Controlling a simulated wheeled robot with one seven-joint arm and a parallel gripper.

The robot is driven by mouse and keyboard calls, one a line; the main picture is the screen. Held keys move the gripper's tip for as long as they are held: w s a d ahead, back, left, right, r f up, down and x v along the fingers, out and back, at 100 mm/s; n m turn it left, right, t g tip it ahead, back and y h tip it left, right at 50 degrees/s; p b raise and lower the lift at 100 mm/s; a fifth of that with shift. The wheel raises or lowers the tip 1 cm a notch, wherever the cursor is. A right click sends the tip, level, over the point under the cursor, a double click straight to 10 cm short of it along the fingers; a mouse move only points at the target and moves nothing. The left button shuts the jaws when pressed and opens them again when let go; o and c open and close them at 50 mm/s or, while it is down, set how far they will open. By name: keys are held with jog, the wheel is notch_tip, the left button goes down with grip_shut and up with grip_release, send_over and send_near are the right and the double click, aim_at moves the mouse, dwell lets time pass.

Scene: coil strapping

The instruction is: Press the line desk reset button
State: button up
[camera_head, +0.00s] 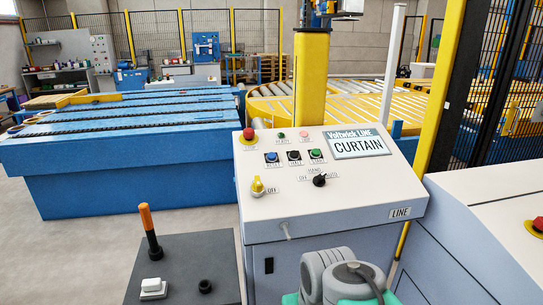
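The line desk (330,207) is a light grey sloped console in the middle, marked LINE. Its panel has a blue button (271,157) at the left of a row, with a small label below that seems to read RESET. A black button (294,156) and a green button (316,154) sit to its right. The display (357,143) reads "Voltwick LINE CURTAIN". My gripper is not in view; only rounded grey and teal parts of my arm show at the bottom, in front of the desk's lower front. Nothing covers the button row.
A red mushroom button (249,134), yellow switch (257,187) and black selector (320,180) share the panel. A dark pedestal (185,270) with an orange-handled lever (148,230) stands front left. A grey cabinet (490,235) and yellow-framed fence (480,100) bound the right. Blue conveyor (120,160) lies behind.

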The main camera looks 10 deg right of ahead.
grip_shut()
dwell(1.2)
